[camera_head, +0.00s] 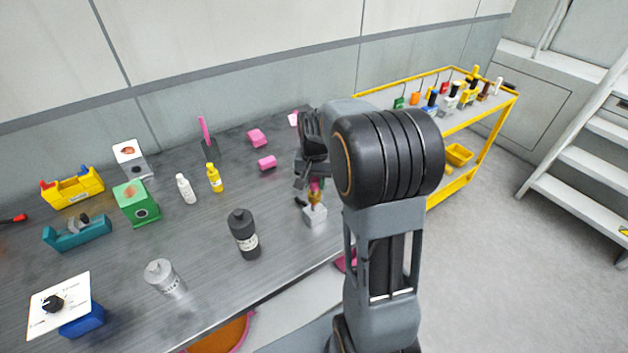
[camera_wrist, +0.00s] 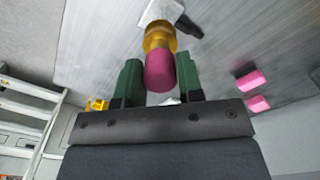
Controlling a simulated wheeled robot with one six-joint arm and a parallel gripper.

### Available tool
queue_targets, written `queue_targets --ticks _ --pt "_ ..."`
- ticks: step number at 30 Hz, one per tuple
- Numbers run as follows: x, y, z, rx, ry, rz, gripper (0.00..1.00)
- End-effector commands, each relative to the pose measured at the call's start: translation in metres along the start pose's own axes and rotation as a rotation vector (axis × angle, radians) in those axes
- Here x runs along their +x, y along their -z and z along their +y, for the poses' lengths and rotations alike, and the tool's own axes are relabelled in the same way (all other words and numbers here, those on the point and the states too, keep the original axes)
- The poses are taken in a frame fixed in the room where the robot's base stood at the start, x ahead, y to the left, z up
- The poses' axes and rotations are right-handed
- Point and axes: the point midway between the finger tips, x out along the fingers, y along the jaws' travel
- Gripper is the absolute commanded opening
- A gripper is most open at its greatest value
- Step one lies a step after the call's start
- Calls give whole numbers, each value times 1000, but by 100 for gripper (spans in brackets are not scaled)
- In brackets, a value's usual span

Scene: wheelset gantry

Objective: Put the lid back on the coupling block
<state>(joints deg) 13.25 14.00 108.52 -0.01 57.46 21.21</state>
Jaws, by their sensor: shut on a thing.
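The coupling block (camera_head: 315,216) is a small pale grey block standing near the table's front edge, left of my arm; part of it shows at the top of the wrist view (camera_wrist: 158,12). A brass-coloured piece with a magenta knob, which looks like the lid (camera_wrist: 159,38), is between my gripper's green fingers. My gripper (camera_wrist: 161,80) is shut on the magenta knob. In the head view the lid (camera_head: 314,198) appears right at the block's top; I cannot tell if it is seated or just above. My arm hides part of the gripper there.
A small black piece (camera_head: 300,202) lies beside the block. A black bottle (camera_head: 243,233) and a grey canister (camera_head: 165,278) stand to the left. Pink blocks (camera_head: 267,163) lie behind. A yellow cart (camera_head: 470,155) with bottles stands at right. Table between is clear.

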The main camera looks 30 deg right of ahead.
Motion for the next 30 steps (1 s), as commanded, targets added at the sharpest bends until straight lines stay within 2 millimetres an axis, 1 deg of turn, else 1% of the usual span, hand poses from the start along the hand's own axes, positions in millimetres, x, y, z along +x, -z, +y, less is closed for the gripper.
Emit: queue_targets --ticks 7,8,9,16,21,29,30 --pt "0 0 0 0 0 0 13" --pt "0 0 0 0 0 0 37" --pt "0 0 0 0 0 0 41" --pt "0 0 0 0 0 0 63" --pt "0 0 0 0 0 0 64" --pt "0 0 0 0 0 0 89" --pt "0 0 0 0 0 0 90"
